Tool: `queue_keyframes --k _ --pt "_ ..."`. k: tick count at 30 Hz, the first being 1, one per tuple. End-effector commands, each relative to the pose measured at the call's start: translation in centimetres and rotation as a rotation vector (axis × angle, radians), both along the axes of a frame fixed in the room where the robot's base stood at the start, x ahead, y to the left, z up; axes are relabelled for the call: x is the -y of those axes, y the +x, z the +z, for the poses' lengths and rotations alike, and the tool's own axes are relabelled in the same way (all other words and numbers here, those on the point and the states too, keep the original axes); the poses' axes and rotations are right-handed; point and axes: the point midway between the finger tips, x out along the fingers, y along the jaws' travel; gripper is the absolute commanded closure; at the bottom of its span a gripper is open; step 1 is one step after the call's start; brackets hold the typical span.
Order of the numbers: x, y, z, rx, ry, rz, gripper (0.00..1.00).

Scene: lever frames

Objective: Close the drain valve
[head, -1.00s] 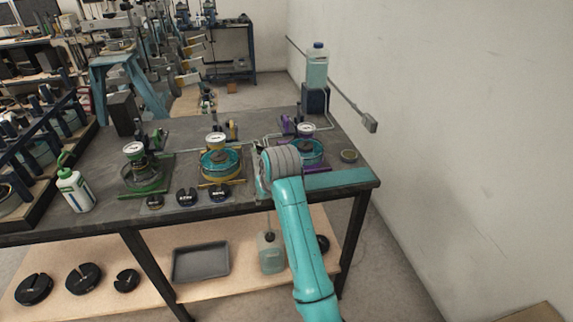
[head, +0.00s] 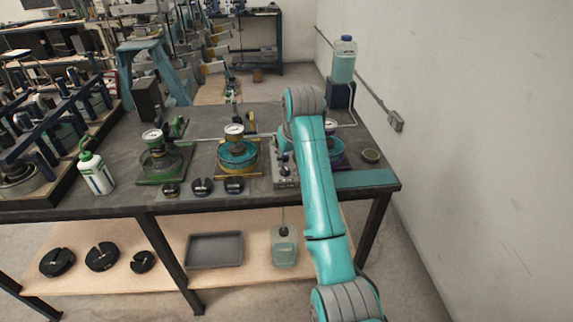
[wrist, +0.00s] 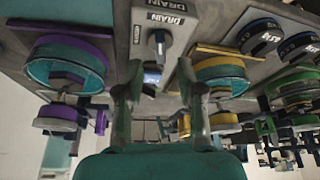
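The drain valve is a dark knob with a pale pointer (wrist: 158,42) on a grey box (wrist: 178,14) labelled DRAIN in the wrist view. In the head view the box (head: 286,181) stands at the table's front edge, left of my arm, with the knob (head: 284,157) on top. My gripper (wrist: 159,72) is open, its two fingers apart on either side of the picture's middle. The knob appears just beyond the fingertips, not between them. A small blue and silver part (wrist: 152,76) shows between the fingers. My arm hides most of my gripper in the head view.
A teal and yellow pot with a gauge (head: 237,155) stands left of the box. A purple and teal pot (wrist: 66,63) stands on its other side. A bottle (head: 344,60) stands on a dark block at the back.

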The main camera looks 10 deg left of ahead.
Motion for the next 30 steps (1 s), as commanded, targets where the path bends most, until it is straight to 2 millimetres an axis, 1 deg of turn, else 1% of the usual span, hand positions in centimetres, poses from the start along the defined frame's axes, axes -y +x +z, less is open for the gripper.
queue_keyframes --k 1,3,9,13,20,21,22,25,30 --pt "-0.2 0.2 -0.8 -0.003 -0.002 0.0 0.62" --pt "-0.4 0.6 -1.8 -0.002 -0.001 0.0 0.62" --pt "-0.7 1.3 -3.5 0.0 0.0 0.0 0.62" --pt "-0.8 1.4 -3.9 0.0 0.0 0.0 0.62" --pt "-0.8 1.4 -4.0 0.001 0.001 0.0 0.62" --pt "-0.8 1.4 -4.0 0.001 0.001 0.0 0.68" --pt "-0.8 1.4 -4.0 0.001 0.001 0.0 0.75" --pt "-0.8 1.4 -4.0 0.001 0.001 0.0 1.0" --pt "-0.8 1.4 -4.0 0.001 0.001 0.0 1.0"
